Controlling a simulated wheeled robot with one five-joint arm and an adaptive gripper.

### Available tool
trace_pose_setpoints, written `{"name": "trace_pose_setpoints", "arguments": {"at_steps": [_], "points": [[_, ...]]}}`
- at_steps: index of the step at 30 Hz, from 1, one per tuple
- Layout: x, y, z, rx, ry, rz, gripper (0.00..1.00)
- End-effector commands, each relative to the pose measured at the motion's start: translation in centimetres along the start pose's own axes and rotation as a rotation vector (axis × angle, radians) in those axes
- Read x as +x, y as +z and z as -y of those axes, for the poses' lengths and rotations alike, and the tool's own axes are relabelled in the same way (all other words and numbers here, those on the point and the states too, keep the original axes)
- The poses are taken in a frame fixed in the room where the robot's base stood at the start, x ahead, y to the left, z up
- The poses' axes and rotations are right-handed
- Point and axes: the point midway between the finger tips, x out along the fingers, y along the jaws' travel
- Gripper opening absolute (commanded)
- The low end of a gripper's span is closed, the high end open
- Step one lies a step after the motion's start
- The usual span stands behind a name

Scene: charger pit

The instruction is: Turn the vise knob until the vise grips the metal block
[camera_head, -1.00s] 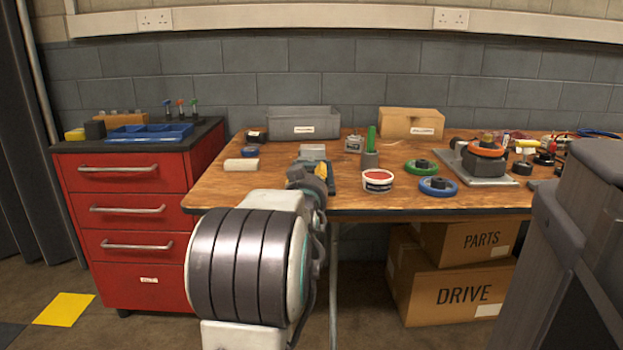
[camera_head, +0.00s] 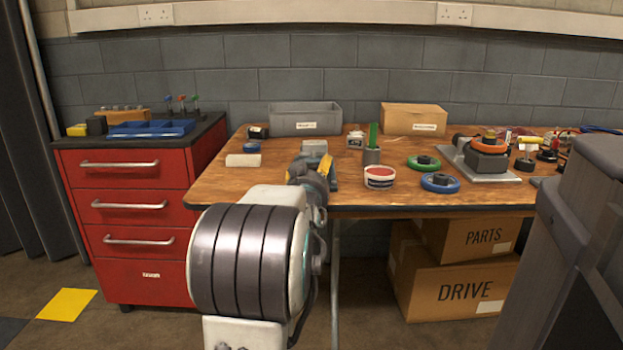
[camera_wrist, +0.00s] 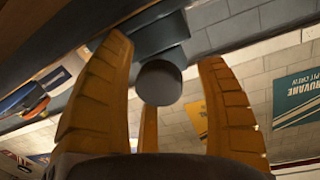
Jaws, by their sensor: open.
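The vise shows in the wrist view as a dark body (camera_wrist: 148,36) with a dark round knob (camera_wrist: 158,83) at its near end. My gripper (camera_wrist: 165,85) is open, its yellow fingers spread on either side of the knob with visible gaps. I cannot tell whether a finger behind the knob touches it. In the head view my gripper (camera_head: 325,165) is at the front of the workbench, and my wrist hides most of the vise. A grey block (camera_head: 313,147), seemingly the metal block, shows just beyond it. The jaw gap is hidden.
A grey bin (camera_head: 304,119) stands behind.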

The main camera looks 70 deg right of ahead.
Motion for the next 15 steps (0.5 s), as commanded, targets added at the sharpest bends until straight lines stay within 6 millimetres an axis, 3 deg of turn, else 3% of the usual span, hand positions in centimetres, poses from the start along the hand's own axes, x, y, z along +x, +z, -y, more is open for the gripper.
{"name": "trace_pose_setpoints", "arguments": {"at_steps": [5, 15], "points": [[-1.2, -0.1, 0.0, 0.000, 0.000, -0.001, 0.66], [-6.8, -0.1, 0.0, 0.000, 0.000, -0.001, 0.66]]}}
